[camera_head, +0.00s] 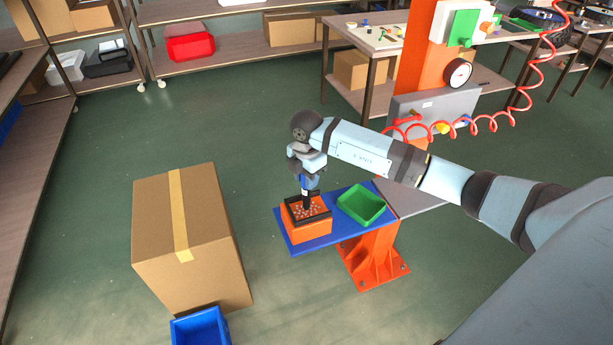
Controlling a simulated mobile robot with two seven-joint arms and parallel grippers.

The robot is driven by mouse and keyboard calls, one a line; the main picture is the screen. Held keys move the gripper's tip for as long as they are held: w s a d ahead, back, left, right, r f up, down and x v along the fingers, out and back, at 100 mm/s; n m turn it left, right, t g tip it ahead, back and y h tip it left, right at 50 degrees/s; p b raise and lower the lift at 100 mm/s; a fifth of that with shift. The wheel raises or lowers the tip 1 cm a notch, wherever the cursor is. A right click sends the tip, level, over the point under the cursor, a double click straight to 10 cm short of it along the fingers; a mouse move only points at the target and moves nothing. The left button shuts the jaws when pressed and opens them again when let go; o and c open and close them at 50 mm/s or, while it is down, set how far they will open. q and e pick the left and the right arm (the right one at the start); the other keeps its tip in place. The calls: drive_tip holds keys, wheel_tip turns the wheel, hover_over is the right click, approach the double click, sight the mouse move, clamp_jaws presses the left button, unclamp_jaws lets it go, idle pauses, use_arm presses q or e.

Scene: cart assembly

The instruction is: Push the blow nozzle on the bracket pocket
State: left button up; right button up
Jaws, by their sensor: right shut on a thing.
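My right gripper (307,204) points straight down into an orange box (309,232) with a dark rim and many small light pieces inside. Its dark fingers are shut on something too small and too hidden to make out. I cannot pick out the blow nozzle or the bracket pocket with certainty. A red coiled hose (531,82) hangs at the right, and its lower end runs behind my right arm near a grey panel (465,104) on an orange post (415,58). Small yellow and blue parts sit at that panel. My left gripper is out of view.
The box and a green tray (375,206) stand on a blue board (292,247) on an orange stand (371,258). A large cardboard box (205,235) and a blue bin (201,328) are at the left. A wooden table (345,30) stands behind. Green floor between is free.

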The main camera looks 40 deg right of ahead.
drive_tip(key=shift+f+b, duration=0.35)
drive_tip(key=shift+f, duration=0.35)
idle(3.0)
drive_tip(key=shift+r+p, duration=2.3)
drive_tip(key=shift+r, duration=0.8)
